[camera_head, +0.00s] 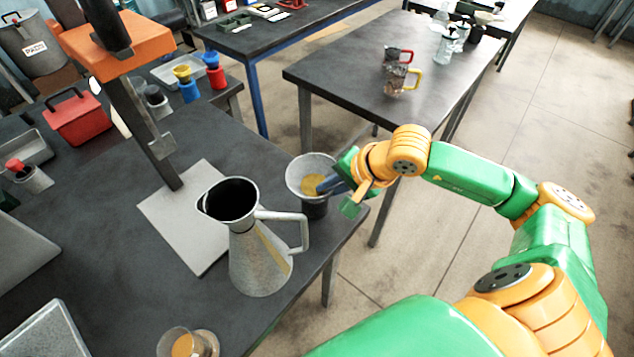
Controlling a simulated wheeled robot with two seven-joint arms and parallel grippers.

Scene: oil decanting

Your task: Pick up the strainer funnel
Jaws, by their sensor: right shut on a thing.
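The strainer funnel (301,170) is a grey metal cone with a yellowish mesh inside. It is upright near the right edge of the dark workbench (115,245). My right gripper (331,184) comes in from the right and is shut on the funnel's right side at the rim. A dark round shape (314,208) shows directly below the cone; I cannot tell whether it is part of the funnel or a separate vessel. Whether the funnel is lifted is also unclear. My left gripper is not in view.
A tall metal jug (262,262) stands just left of the funnel, its handle towards it. An orange-headed stand (118,42) rises from a grey plate (185,215). A small vessel (172,342) is at the bottom. Mugs (400,80) stand on another table.

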